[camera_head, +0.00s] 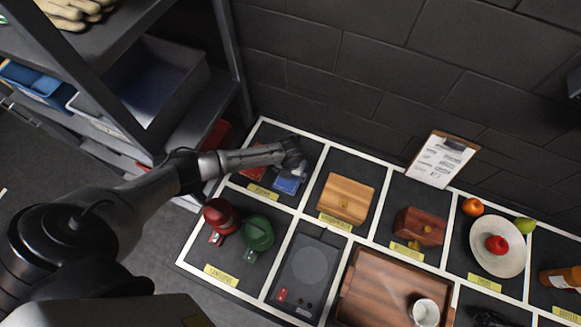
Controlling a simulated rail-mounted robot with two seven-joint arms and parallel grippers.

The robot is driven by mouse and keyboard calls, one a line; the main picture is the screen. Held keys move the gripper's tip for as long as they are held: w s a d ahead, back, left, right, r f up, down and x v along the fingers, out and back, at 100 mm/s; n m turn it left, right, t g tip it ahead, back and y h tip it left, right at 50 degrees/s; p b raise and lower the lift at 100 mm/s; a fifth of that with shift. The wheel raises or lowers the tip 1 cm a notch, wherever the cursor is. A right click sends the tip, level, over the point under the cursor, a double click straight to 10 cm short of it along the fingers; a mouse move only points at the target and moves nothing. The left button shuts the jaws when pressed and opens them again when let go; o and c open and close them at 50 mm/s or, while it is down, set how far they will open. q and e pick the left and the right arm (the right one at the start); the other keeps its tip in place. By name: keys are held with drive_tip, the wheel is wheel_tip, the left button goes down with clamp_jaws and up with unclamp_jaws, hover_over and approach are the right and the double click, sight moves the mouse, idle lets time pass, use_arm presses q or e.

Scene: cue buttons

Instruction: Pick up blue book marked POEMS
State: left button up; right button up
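A small blue book (288,184) lies in the marked-off square at the back left, next to a red book (255,172). Any title on the blue book is too small to read. My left arm reaches in from the left, and my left gripper (293,168) is right over the far part of the blue book, hiding some of it. I cannot tell whether the fingers touch the book or whether they are open or shut. My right gripper is not in view.
Red (221,216) and green (257,233) round-topped objects stand in front of the books. A wooden box (346,198) sits to the right. A metal shelf with bins (155,85) rises at the left, and a brick wall (400,80) is behind.

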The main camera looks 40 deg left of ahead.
use_arm(q)
drive_tip(key=shift+f+b, duration=0.35)
drive_tip(key=shift+f, duration=0.45)
drive_tip(key=shift+c, duration=0.3)
drive_tip(key=shift+r, duration=0.1)
drive_tip(key=c, duration=0.7)
